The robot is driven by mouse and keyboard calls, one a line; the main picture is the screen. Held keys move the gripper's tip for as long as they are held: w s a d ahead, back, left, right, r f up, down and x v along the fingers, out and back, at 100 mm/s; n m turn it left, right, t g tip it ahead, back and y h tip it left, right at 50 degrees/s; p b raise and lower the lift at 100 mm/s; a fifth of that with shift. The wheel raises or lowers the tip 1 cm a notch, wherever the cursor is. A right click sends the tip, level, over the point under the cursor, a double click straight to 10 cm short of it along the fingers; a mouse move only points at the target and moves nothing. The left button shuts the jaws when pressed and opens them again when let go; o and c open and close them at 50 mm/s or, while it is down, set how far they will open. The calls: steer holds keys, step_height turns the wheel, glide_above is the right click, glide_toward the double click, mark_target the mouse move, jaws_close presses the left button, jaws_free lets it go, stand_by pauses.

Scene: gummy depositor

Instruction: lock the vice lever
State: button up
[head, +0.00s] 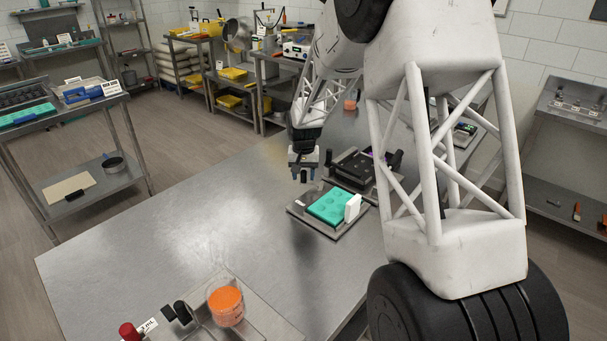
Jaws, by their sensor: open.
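My gripper (304,178) points down above the steel table, just left of a black fixture, with its jaws open and nothing visible between them. A teal mould (329,208) sits on a grey base plate (311,222) below and right of my gripper, with an upright white block (352,207) at its right side. The black fixture (356,172) behind it has upright black parts, one a post (395,159) at its right end. I cannot tell which part is the vice lever, or whether it is locked.
At the table's front, a clear cup of orange stuff (226,302) stands beside a black clamp-like part (179,313) and a red knob (130,331). The left of the steel table (150,245) is clear. Shelves (85,150) stand beyond it. My arm hides part of the right side.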

mark_target(304, 179)
jaws_close()
steer(key=shift+s, duration=0.1)
stand_by(0.3)
steer(key=shift+s+a+n, duration=0.1)
steer(key=shift+s+n, duration=0.3)
steer(key=shift+n, duration=0.4)
steer(key=shift+s+n, duration=0.4)
steer(key=shift+n, duration=0.4)
steer(key=s+n, duration=0.1)
steer(key=n, duration=0.1)
steer(key=shift+s+n, duration=0.2)
steer(key=shift+n, duration=0.2)
steer(key=n, duration=0.1)
steer(key=s+n, duration=0.1)
steer(key=shift+s+d+n, duration=0.2)
steer(key=shift+d+n, duration=0.1)
steer(key=shift+d, duration=0.1)
steer(key=shift+s+d+n, duration=0.25)
steer(key=shift+s+n, duration=0.1)
steer(key=shift+n, duration=0.5)
steer(key=shift+s+d+n, duration=0.25)
steer(key=shift+s+n, duration=0.1)
steer(key=shift+n, duration=0.5)
jaws_free()
